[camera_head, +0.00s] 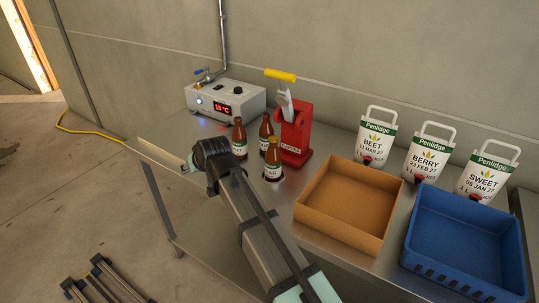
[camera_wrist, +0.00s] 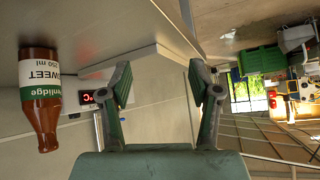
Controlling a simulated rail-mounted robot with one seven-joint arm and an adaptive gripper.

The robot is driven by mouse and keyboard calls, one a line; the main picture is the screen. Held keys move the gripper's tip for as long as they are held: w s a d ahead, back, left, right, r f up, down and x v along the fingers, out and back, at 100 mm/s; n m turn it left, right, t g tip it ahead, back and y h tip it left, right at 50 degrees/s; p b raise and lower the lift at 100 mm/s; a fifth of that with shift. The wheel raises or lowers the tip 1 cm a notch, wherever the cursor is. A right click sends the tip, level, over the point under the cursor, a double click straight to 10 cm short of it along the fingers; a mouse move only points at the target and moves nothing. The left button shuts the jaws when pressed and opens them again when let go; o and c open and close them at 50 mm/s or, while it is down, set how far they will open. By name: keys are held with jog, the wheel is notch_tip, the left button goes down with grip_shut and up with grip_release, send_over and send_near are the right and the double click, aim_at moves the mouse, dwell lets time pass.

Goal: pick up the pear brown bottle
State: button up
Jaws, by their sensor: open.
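Three brown glass bottles stand upright on the steel table in the head view. The front one, the pear bottle (camera_head: 273,160), has a white label on which the letters "EAR" show. A second bottle (camera_head: 239,138) stands to its left and a third (camera_head: 266,129) behind it; their labels are hard to read there. In the wrist view, a bottle labelled "SWEET 250 ml" (camera_wrist: 39,95) appears upside down at the left, outside the fingers. My gripper (camera_wrist: 160,82) is open and empty. In the head view it is mostly hidden by my wrist, left of the bottles.
A red capper (camera_head: 296,132) with a yellow handle stands behind the bottles. A grey heater box (camera_head: 226,100) with a red display is at the back left. A cardboard box (camera_head: 345,235), a blue crate (camera_head: 465,284) and several white pouches (camera_head: 426,154) are to the right.

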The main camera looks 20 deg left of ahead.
jog(key=w+d+r+m+h+p, duration=0.1)
jog(key=w+d+r+h, duration=0.15)
jog(key=d+r, duration=0.45)
jog(key=w+d+r+m+h+p, duration=0.1)
jog(key=w+d+r+p, duration=0.1)
jog(key=w+d+r, duration=0.35)
jog(key=m+g+h+p, duration=0.1)
jog(key=m+h+p, duration=0.1)
send_near(274, 139)
jog(key=p+x, duration=0.2)
jog(key=x, duration=0.3)
jog(key=shift+w+a+f, duration=0.15)
jog(key=shift+f, duration=0.15)
jog(key=shift+p+x, duration=1.2)
jog(key=shift+x, duration=1.4)
grip_shut()
